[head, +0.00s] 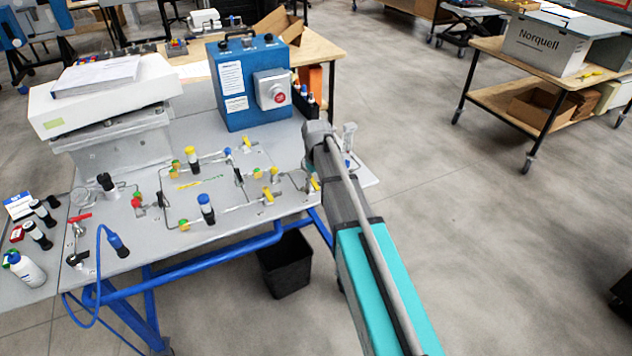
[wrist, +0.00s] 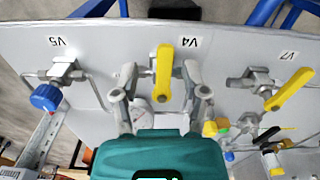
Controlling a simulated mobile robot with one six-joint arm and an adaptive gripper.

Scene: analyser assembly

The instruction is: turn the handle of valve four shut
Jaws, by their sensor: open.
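Valve four's yellow lever handle (wrist: 164,62) is near the middle of the wrist view, beside an upside-down V4 label (wrist: 189,43). The handle lies nearly upright in the picture, its wide end towards the panel's edge. My gripper (wrist: 161,76) is open, with one finger on each side of the handle. Gaps show between both fingers and the handle, and nothing is gripped. The valve body is partly hidden behind the handle and fingers.
On the grey panel (wrist: 90,38), valve V5 with a blue knob (wrist: 46,97) is left and valve V7 with a yellow handle (wrist: 290,90) is right. In the head view, a blue box with a red button (head: 246,85) stands behind the valves. Open floor lies right.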

